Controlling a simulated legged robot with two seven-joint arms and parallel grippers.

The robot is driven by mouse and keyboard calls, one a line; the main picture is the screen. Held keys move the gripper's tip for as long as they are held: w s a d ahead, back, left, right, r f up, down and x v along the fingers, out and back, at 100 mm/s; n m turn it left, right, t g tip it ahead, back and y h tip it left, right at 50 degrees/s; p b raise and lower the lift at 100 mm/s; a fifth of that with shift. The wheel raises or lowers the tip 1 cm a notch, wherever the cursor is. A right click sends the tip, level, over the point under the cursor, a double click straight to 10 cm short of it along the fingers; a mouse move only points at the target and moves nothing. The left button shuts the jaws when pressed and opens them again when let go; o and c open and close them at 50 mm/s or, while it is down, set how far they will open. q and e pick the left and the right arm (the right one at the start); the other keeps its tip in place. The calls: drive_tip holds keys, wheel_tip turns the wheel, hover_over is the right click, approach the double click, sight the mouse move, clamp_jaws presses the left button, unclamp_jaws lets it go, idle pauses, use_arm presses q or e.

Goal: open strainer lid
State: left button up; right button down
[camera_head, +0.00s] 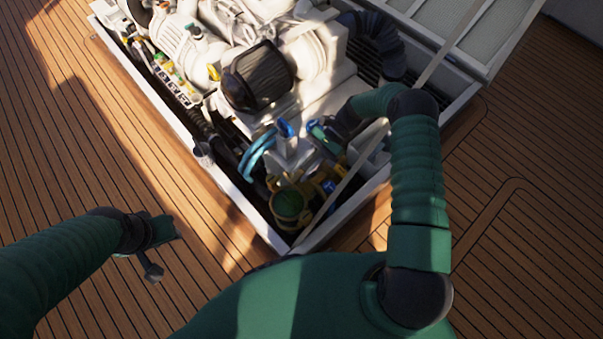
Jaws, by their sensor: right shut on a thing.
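A round green-topped vessel with a brassy rim (288,204), which looks like the strainer, stands in the near corner of the open engine hatch. Its green top appears in place. My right arm reaches in from the right, and my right gripper (322,134) is low in the hatch, above and right of the vessel in the picture. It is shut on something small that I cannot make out. A blue handle (286,129) is just left of it. My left gripper (160,240) hangs over the deck, left of the hatch and apart from it. Its finger opening is unclear.
A white engine (310,55) with a dark round filter (258,76) fills the back of the hatch. A curved blue handle (256,154) and hoses crowd the front. The white hatch rim (240,205) borders it. A raised hatch panel (465,30) stands at upper right. Wooden deck (90,150) is clear.

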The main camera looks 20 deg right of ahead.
drive_tip(key=shift+w+d+f+b, duration=0.15)
drive_tip(key=shift+w+d+b, duration=0.1)
drive_tip(key=shift+d, duration=0.4)
drive_tip(key=shift+w+d+f+b, duration=0.1)
drive_tip(key=shift+w+d, duration=0.1)
drive_tip(key=shift+d, duration=0.4)
drive_tip(key=shift+w+d+f, duration=0.1)
drive_tip(key=shift+d, duration=0.55)
drive_tip(key=c, duration=1.2)
unclamp_jaws()
drive_tip(key=shift+a+f, duration=0.1)
drive_tip(key=shift+f, duration=0.05)
drive_tip(key=shift+c, duration=0.2)
drive_tip(key=v, duration=1.2)
drive_tip(key=shift+r, duration=0.45)
